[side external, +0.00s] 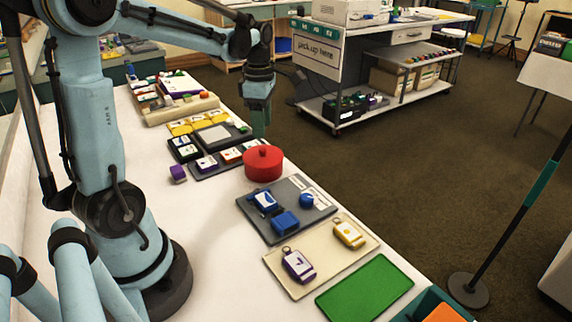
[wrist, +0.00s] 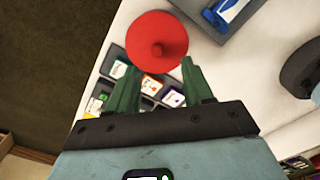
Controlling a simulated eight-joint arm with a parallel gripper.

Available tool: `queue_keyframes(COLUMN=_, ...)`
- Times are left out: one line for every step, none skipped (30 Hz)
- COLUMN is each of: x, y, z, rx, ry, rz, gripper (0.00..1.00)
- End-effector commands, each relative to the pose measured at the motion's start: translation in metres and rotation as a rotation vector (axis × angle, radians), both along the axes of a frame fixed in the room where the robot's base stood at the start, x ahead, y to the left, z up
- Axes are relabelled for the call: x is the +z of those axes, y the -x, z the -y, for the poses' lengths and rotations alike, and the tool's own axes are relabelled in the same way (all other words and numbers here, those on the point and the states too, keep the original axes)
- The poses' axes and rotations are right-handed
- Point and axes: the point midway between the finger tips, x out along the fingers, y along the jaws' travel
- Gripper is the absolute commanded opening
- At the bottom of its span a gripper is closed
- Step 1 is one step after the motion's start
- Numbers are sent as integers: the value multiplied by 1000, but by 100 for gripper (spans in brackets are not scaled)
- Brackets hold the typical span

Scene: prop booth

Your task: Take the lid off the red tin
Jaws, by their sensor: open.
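The red tin (side external: 263,166) stands upright on the white table near its right edge, with its lid (side external: 263,153) on top. The lid has a small red knob at its centre. In the wrist view the round red lid (wrist: 145,38) and its knob (wrist: 157,50) show from above, just beyond the fingertips. My gripper (side external: 260,128) is above the table on the far side of the tin, apart from it. In the wrist view the green fingers of my gripper (wrist: 160,72) are spread with nothing between them. The tin's body is mostly hidden under the lid there.
A grey tray (side external: 287,232) with blue items lies in front of the tin. A dark tray (side external: 214,166) with small cards lies behind it, and a purple block (side external: 178,173) sits to its left. A cream tray (side external: 308,285) and a green mat (side external: 365,290) lie nearer the camera.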

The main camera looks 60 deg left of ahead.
Motion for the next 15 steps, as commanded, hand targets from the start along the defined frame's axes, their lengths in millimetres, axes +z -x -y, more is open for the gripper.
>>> queue_keyframes(x=-6, y=0, z=0, rx=-1, ry=0, rz=0, gripper=51)
queue_keyframes(x=-9, y=0, z=0, rx=-1, ry=0, rz=0, gripper=51)
queue_keyframes(x=-12, y=0, z=0, rx=-1, ry=-1, rz=1, gripper=51)
queue_keyframes(x=-14, y=0, z=0, rx=-1, ry=-1, rz=1, gripper=51)
queue_keyframes(x=-15, y=0, z=0, rx=-1, ry=-1, rz=1, gripper=51)
queue_keyframes(x=-16, y=0, z=0, rx=-1, ry=-1, rz=1, gripper=51)
queue_keyframes(x=-17, y=0, z=0, rx=-1, ry=-1, rz=1, gripper=51)
queue_keyframes(x=-19, y=0, z=0, rx=-1, ry=-1, rz=1, gripper=51)
queue_keyframes(x=-21, y=-1, z=-1, rx=-1, ry=-1, rz=1, gripper=51)
queue_keyframes(x=-24, y=-1, z=-2, rx=-1, ry=-1, rz=1, gripper=51)
queue_keyframes(x=-27, y=-1, z=-2, rx=-1, ry=-1, rz=1, gripper=51)
queue_keyframes(x=-33, y=-1, z=-3, rx=-1, ry=-1, rz=1, gripper=51)
queue_keyframes(x=-37, y=-2, z=-4, rx=0, ry=-1, rz=1, gripper=51)
queue_keyframes(x=-41, y=-2, z=-5, rx=-1, ry=-1, rz=1, gripper=51)
queue_keyframes(x=-47, y=-2, z=-6, rx=-1, ry=-1, rz=1, gripper=51)
